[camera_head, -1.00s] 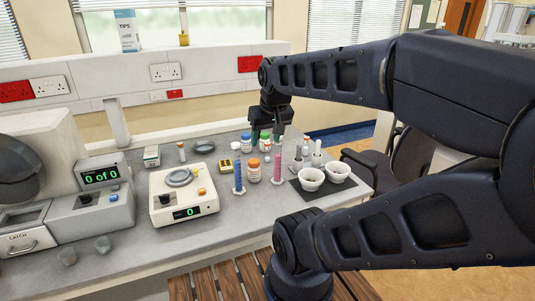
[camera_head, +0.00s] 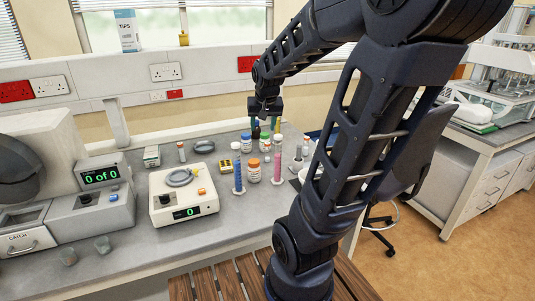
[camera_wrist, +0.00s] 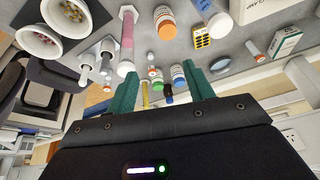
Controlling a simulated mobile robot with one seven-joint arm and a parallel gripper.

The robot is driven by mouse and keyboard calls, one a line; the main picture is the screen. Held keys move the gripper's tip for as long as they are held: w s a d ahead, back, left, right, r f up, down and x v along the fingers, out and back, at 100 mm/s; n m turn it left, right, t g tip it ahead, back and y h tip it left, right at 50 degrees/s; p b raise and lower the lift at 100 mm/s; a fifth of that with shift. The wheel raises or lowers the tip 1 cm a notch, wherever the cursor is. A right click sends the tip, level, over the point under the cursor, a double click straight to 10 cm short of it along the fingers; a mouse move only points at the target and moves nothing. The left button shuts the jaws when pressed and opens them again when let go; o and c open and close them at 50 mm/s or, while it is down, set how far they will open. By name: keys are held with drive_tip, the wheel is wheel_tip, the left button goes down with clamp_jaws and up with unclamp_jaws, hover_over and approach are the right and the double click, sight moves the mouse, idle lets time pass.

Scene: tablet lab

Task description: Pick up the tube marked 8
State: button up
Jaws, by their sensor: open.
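No marking 8 can be read in either view. A small pale tube with an orange-red top (camera_head: 181,152) stands at the back of the bench beside a box; in the wrist view it appears at the right (camera_wrist: 254,49). Another small upright piece with a reddish top (camera_head: 306,146) stands at the right of the bench. I cannot tell whether either is the tube marked 8. My gripper (camera_head: 266,127) points down over the back of the bench, near several capped bottles. In the wrist view its green fingers (camera_wrist: 160,90) are apart, with nothing held between them.
A blue-purple column (camera_head: 239,176) and a pink column (camera_head: 278,168) stand beside an orange-capped bottle (camera_head: 253,171). A balance (camera_head: 184,196) and a counter machine (camera_head: 91,210) are at left. White bowls (camera_wrist: 67,17) sit at upper left in the wrist view.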

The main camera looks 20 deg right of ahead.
drive_tip(key=w+d+f+m, duration=0.1)
drive_tip(key=w+d+f, duration=0.15)
drive_tip(key=w, duration=0.25)
drive_tip(key=w+d+f+m, duration=0.1)
drive_tip(key=w+f, duration=0.2)
drive_tip(key=w, duration=0.2)
drive_tip(key=m+h, duration=0.1)
drive_tip(key=h, duration=0.1)
hover_over(266, 144)
drive_tip(key=s+a, duration=0.2)
wheel_tip(266, 144, down, 7)
drive_tip(key=shift+s+x, duration=0.1)
drive_tip(key=shift+x, duration=1.45)
drive_tip(key=shift+s+x, duration=0.15)
drive_tip(key=shift+x, duration=1.4)
drive_tip(key=shift+s+d+x, duration=0.1)
drive_tip(key=shift+x, duration=0.8)
drive_tip(key=shift+s+d+x, duration=0.15)
drive_tip(key=shift+x, duration=0.75)
drive_tip(key=shift+s+d+x, duration=0.1)
drive_tip(key=shift+x, duration=0.8)
drive_tip(key=c, duration=1)
